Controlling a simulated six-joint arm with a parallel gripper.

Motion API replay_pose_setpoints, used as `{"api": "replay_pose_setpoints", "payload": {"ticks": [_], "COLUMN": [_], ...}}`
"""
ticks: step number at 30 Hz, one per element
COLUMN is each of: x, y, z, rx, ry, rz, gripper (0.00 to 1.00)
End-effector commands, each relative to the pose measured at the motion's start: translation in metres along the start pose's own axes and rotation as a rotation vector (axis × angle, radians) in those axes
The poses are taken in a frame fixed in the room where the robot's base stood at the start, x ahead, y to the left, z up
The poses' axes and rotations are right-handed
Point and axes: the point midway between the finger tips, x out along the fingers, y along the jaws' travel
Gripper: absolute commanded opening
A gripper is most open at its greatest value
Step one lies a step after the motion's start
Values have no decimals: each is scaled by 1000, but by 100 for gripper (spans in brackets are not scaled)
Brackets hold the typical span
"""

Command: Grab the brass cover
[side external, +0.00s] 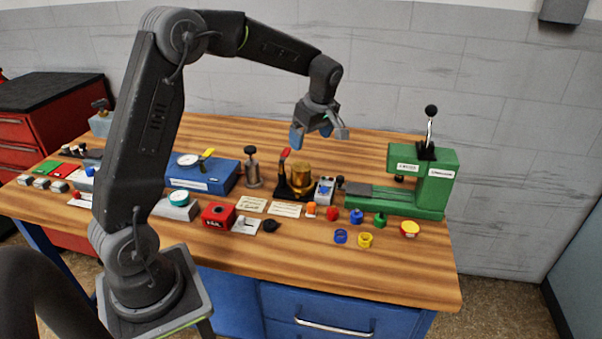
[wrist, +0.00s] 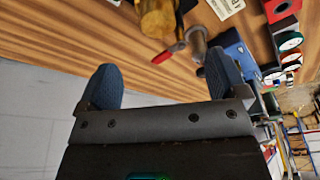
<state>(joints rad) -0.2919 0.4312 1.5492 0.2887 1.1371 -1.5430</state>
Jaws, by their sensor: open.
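The brass cover (side external: 301,179) is a gold cylinder standing on a black base near the middle of the bench. It also shows at the top edge of the wrist view (wrist: 158,18), partly cut off. My gripper (side external: 312,140) is open and empty, above and behind the brass cover in the side view. In the wrist view my gripper (wrist: 165,85) has its two blue fingertips wide apart, and the brass cover lies beyond them, untouched.
A red-handled lever (side external: 285,154) stands just left of the cover, and a metal cylinder (side external: 253,169) is further left. A green press (side external: 425,180) stands to the right. A blue box (side external: 210,175) is at the left. Small coloured parts lie in front. The bench's back strip is clear.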

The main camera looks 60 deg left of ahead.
Motion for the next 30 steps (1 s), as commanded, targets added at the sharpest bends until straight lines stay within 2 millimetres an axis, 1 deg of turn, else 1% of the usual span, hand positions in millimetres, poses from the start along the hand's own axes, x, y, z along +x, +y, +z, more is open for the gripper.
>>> {"api": "replay_pose_setpoints", "payload": {"ticks": [3,7,12,15,18,23,26,30], "x": [12,28,63,79,90,99,111,133], "y": [5,5,4,4,4,4,5,5], "z": [-4,-4,-5,-4,-5,-5,-6,-6], "rx": [-47,-52,-52,-51,-50,-50,-50,-49], "ry": [7,7,6,7,7,6,6,6], "rz": [-16,-20,-20,-19,-17,-16,-17,-18], "gripper": [91,91,91,91,91,91,91,91]}}
